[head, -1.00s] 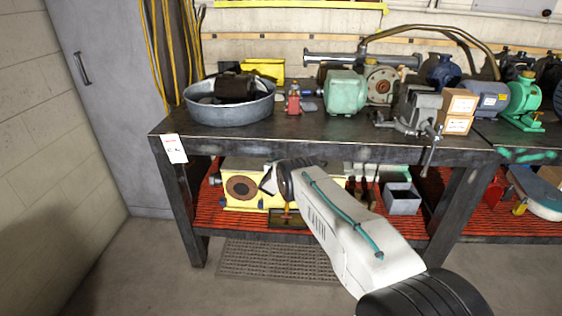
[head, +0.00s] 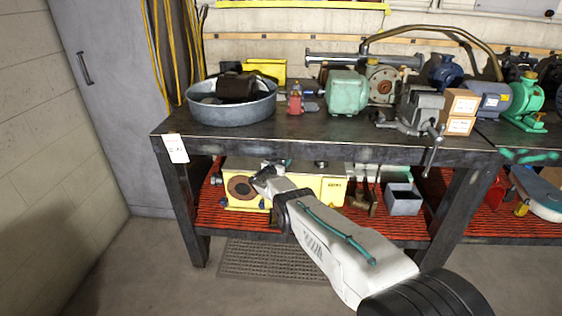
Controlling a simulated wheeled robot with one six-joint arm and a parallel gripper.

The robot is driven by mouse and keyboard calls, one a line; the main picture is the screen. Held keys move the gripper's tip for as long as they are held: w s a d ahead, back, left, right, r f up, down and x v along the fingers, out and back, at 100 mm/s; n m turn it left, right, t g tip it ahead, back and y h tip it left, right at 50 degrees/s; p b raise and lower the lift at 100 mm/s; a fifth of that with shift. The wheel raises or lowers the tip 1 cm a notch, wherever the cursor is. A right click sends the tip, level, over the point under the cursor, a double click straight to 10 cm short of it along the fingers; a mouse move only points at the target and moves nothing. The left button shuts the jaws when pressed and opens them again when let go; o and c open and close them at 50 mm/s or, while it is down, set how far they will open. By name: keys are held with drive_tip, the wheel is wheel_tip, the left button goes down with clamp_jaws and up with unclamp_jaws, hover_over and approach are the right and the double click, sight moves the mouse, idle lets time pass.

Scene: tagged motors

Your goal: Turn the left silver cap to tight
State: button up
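A yellow motor housing (head: 330,190) lies on the red slatted lower shelf of the bench, with a round brown disc (head: 239,187) on its front left. A small silver, round fitting (head: 216,180), which looks like the left cap, sticks out at its left end. Another small grey cap-like part (head: 321,164) shows on its top, farther right. My gripper (head: 262,175) is in front of the housing's upper left part, right of the disc and apart from the left fitting in the picture. Its fingers are small and dark, so their opening and any contact are unclear. My wrist hides the housing's middle.
The bench top (head: 290,125) hangs close above the shelf (head: 215,215). A grey bin (head: 404,200) stands right of the housing. A metal basin (head: 232,112), a green motor (head: 346,93) and a vise (head: 420,108) stand on top.

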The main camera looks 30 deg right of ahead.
drive_tip(key=shift+w+a+r, duration=0.15)
drive_tip(key=shift+a, duration=0.1)
drive_tip(key=o, duration=1)
drive_tip(key=shift+a, duration=0.1)
drive_tip(key=shift+c, duration=0.2)
drive_tip(key=shift+d, duration=0.2)
drive_tip(key=shift+a, duration=0.1)
drive_tip(key=shift+v, duration=3.8)
